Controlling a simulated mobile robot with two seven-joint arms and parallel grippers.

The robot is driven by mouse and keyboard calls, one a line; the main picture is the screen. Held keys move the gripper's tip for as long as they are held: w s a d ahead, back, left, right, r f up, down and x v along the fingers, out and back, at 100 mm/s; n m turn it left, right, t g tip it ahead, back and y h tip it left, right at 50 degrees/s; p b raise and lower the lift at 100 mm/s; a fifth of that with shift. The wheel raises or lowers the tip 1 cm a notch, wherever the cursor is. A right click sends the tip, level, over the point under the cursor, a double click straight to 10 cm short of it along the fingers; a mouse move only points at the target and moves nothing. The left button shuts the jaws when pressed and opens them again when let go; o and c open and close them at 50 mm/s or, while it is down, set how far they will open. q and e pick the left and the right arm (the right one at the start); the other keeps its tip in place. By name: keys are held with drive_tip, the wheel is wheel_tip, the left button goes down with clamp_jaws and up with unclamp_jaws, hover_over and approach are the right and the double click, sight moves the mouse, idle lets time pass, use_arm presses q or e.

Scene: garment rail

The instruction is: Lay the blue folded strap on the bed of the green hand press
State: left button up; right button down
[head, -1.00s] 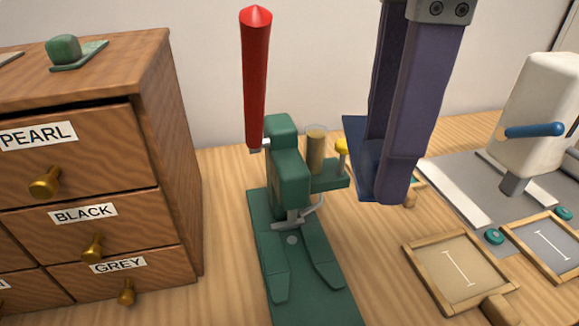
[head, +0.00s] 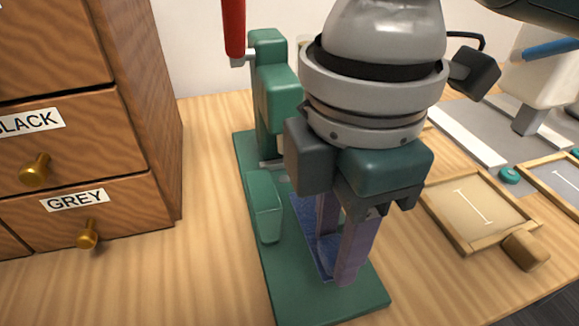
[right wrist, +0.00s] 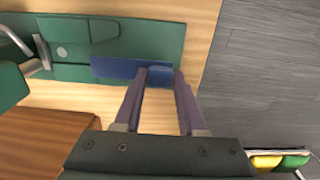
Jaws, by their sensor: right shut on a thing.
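The green hand press (head: 270,95) stands on the table with a red lever (head: 233,28) and a flat base (head: 285,285), which also shows in the right wrist view (right wrist: 150,38). My right gripper (head: 340,265) points down over the front of the base. Its long purple fingers are shut on the blue folded strap (head: 306,222). In the right wrist view the strap (right wrist: 113,68) reaches left from the fingers (right wrist: 157,75) over the base. I cannot tell whether it touches the bed. The gripper body hides part of the press. My left gripper is not in view.
A wooden drawer cabinet (head: 150,140) with labelled drawers stands close on the left. Wooden trays (head: 470,205) and a white block-like device (head: 525,75) are on the right. Bare table (head: 205,200) shows between cabinet and press.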

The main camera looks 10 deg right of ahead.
sight(327, 286)
wheel_tip(327, 286, down, 5)
drive_tip(key=shift+r+b, duration=0.1)
drive_tip(key=shift+b, duration=0.6)
drive_tip(key=shift+r, duration=0.1)
drive_tip(key=shift+c, duration=2.4)
unclamp_jaws()
